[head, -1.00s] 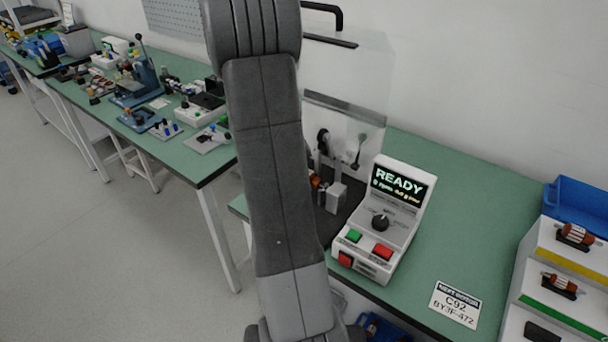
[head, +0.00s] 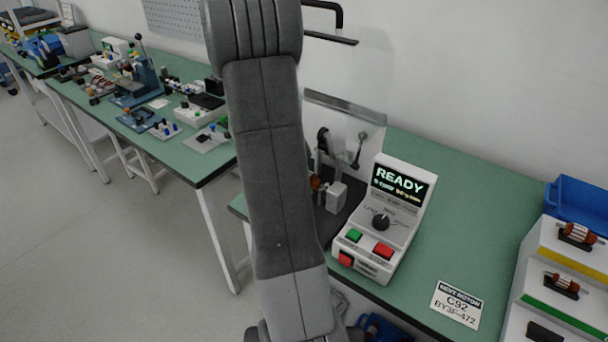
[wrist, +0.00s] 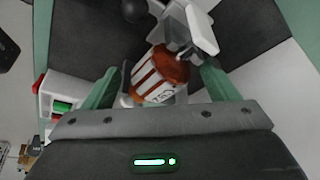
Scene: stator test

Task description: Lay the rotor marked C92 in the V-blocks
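A rotor (wrist: 160,76) with orange-brown ends and a white-striped body shows in the wrist view; its dark marking is too blurred to read. It lies between the two green fingers of my gripper (wrist: 161,68), which stand apart with gaps beside it, so the gripper looks open. Whether the rotor rests in the V-blocks cannot be told, as its supports are mostly hidden. In the head view, an orange bit of it (head: 316,183) shows beside my arm, next to a pale grey block (head: 337,197) on the dark tester base.
The white control box (head: 385,220) shows READY and has a knob, a green button and red buttons. A stepped rack (head: 567,270) holding rotors and a blue bin (head: 580,207) stand at right.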

